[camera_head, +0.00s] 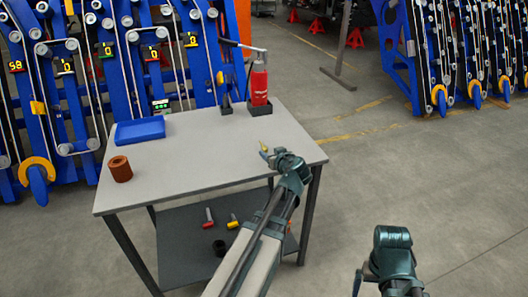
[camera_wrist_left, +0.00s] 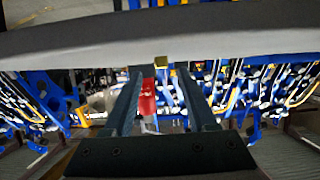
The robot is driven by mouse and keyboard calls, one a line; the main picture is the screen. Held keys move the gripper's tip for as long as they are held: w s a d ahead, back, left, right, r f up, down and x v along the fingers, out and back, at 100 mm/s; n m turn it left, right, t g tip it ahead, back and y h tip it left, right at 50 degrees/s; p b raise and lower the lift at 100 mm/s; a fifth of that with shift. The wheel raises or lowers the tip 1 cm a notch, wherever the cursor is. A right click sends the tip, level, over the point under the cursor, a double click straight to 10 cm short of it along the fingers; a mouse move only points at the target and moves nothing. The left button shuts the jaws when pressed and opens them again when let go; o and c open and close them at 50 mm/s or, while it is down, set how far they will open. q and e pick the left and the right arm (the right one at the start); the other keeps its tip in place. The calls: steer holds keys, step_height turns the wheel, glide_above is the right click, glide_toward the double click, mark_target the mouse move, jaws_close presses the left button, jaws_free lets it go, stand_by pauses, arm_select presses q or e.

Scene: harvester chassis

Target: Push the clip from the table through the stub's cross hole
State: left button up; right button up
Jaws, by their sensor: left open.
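A small yellow piece, which looks like the clip (camera_head: 264,147), is at the right part of the grey tabletop, by the tip of my left gripper (camera_head: 268,154). In the left wrist view a small yellow block (camera_wrist_left: 160,62) shows against the grey table band, just beyond and between the fingertips. My left gripper (camera_wrist_left: 160,75) is open, its two dark fingers apart with nothing between them. My right arm shows at the bottom right; its jaws cannot be made out. I cannot make out the stub or its cross hole.
The grey table (camera_head: 215,165) also bears a brown ring-like cylinder (camera_head: 120,169), a blue tray (camera_head: 139,130) and a red canister (camera_head: 259,84) in a dark holder. Several small parts lie on its lower shelf (camera_head: 180,250). Blue machine frames stand behind.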

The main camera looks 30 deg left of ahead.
mark_target(265, 147)
arm_select(q)
steer(key=shift+a, duration=0.1)
steer(key=x, duration=0.1)
steer(key=b+x, duration=0.1)
steer(key=x, duration=0.3)
steer(key=shift+w+a+r, duration=0.1)
steer(key=shift+a+r, duration=0.15)
steer(key=shift+r, duration=0.1)
jaws_close()
